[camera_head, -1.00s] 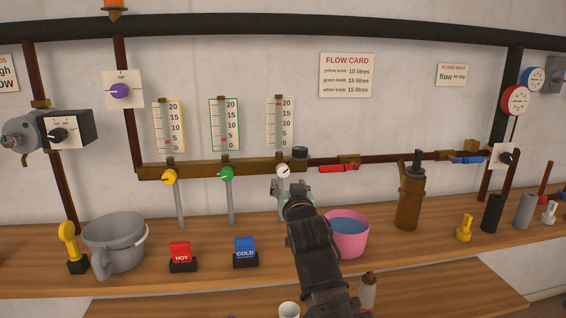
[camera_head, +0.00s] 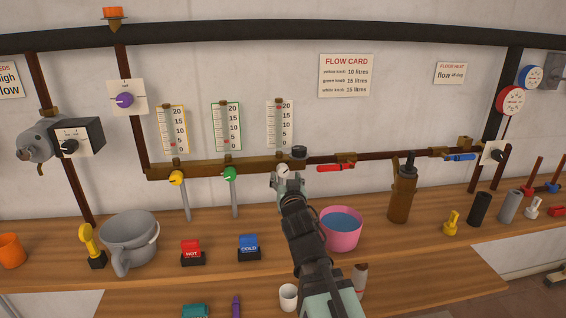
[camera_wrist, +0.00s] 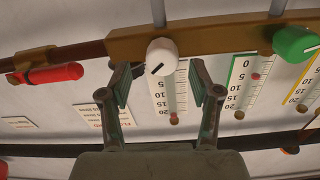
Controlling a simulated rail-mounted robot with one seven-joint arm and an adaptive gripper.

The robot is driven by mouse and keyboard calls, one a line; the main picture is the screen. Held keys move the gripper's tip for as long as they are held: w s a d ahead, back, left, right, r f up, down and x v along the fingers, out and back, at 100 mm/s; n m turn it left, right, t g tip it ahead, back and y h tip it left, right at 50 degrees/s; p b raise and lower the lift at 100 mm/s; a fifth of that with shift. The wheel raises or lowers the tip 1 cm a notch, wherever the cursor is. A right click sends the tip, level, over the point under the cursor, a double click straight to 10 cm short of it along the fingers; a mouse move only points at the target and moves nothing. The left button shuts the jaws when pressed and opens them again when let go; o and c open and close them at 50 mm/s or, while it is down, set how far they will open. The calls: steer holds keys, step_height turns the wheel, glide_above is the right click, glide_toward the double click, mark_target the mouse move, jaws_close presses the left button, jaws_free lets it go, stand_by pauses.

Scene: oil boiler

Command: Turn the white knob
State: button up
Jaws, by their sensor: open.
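The white knob (camera_head: 283,171) sits on the brass manifold under the rightmost of the three gauges. It also shows in the wrist view (camera_wrist: 162,54), round, with a dark pointer mark on its face. My gripper (camera_head: 288,181) is in front of and just below the knob in the head view. In the wrist view my gripper (camera_wrist: 158,88) is open and empty, with its two fingers spread to either side of the knob's line. The knob appears just beyond the fingertips. I cannot tell the exact gap. The flow card (camera_head: 346,76) reads white knob 15 litres.
The green knob (camera_head: 230,174) and yellow knob (camera_head: 176,178) are on the same manifold to the left. A red-handled valve (camera_head: 336,167) is to the right. A pink bucket (camera_head: 343,229) stands on the bench right of my arm; a white cup (camera_head: 288,297) is lower down.

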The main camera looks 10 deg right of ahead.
mark_target(283, 174)
steer(key=shift+w+r+p, duration=0.2)
steer(key=shift+w+p, duration=0.45)
steer(key=shift+p, duration=1.25)
steer(key=shift+w+f, duration=0.15)
steer(key=shift+w, duration=0.6)
steer(key=shift+w+f, duration=0.1)
steer(key=shift+w, duration=0.65)
steer(key=c, duration=1.1)
